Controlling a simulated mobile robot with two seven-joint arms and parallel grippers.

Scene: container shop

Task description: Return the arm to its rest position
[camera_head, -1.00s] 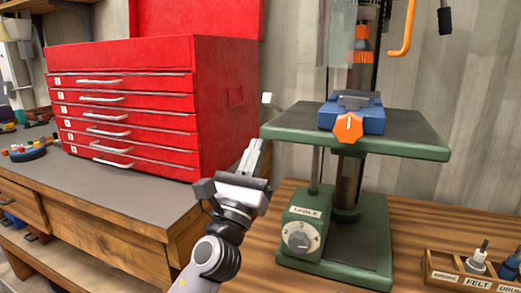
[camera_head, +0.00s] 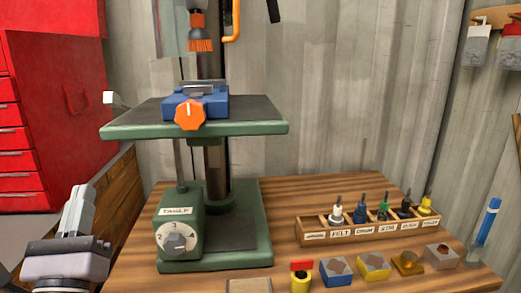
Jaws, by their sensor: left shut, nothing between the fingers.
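The rest of my left arm is mostly cut off by the lower left edge. My right gripper does not show.
The green drill press (camera_head: 258,240) stands on a wooden table, with a blue vise (camera_head: 215,103) on its plate. A labelled wooden rack (camera_head: 303,232) holds several bits. Several small blocks line the front edge. A red tool chest (camera_head: 65,140) stands left.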

